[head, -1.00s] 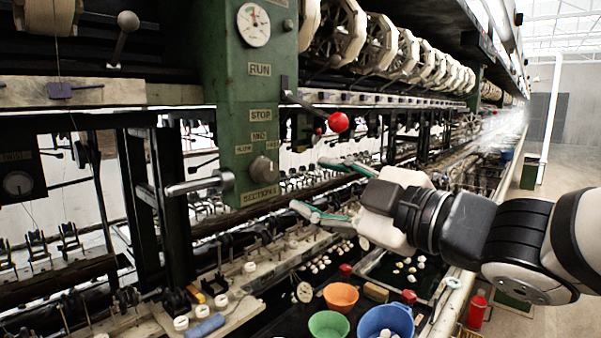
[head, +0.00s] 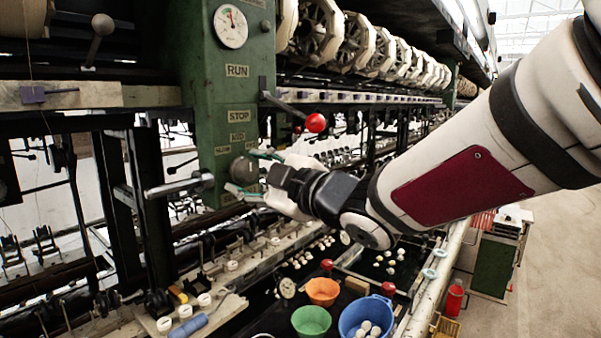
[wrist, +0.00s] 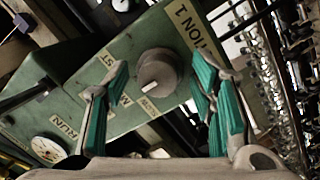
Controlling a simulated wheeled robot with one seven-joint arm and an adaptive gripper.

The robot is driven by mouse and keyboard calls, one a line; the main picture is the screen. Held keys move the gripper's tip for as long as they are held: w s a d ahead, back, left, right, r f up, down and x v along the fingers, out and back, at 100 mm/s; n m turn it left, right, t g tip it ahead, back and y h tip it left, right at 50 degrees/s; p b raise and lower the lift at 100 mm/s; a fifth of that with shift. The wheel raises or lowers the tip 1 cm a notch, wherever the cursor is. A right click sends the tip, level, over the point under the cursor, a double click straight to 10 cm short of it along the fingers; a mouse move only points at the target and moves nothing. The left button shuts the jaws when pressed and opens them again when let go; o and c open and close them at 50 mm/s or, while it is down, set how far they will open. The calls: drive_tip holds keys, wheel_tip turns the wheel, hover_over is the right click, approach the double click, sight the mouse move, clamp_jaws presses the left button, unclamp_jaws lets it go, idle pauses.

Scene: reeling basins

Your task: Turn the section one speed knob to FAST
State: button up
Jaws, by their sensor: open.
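The section one speed knob (head: 244,170) is a round grey knob low on the green panel (head: 207,95). The SECTION 1 plate (wrist: 188,32) is partly covered by a finger in the wrist view. My gripper (head: 253,173) is open, its green-padded fingers on either side of the knob. The wrist view shows gaps between pads and knob, and I cannot tell any contact.
A red-balled lever (head: 315,122) juts out above my gripper, and a metal handle (head: 180,186) sticks out left of the knob. A gauge (head: 230,27) is higher on the panel. Green (head: 311,320), orange (head: 322,291) and blue (head: 366,315) bowls stand below.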

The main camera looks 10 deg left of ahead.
drive_tip(key=shift+c, duration=0.2)
drive_tip(key=shift+r, duration=0.1)
drive_tip(key=c, duration=1)
drive_tip(key=shift+c, duration=0.2)
drive_tip(key=shift+r+m, duration=0.1)
drive_tip(key=shift+m, duration=0.2)
drive_tip(key=m+p, duration=0.1)
drive_tip(key=m, duration=0.3)
drive_tip(key=shift+d+r, duration=0.1)
drive_tip(key=shift+r, duration=0.05)
drive_tip(key=shift+m+g+p, duration=0.5)
drive_tip(key=shift+m+p, duration=1)
drive_tip(key=shift+m, duration=0.5)
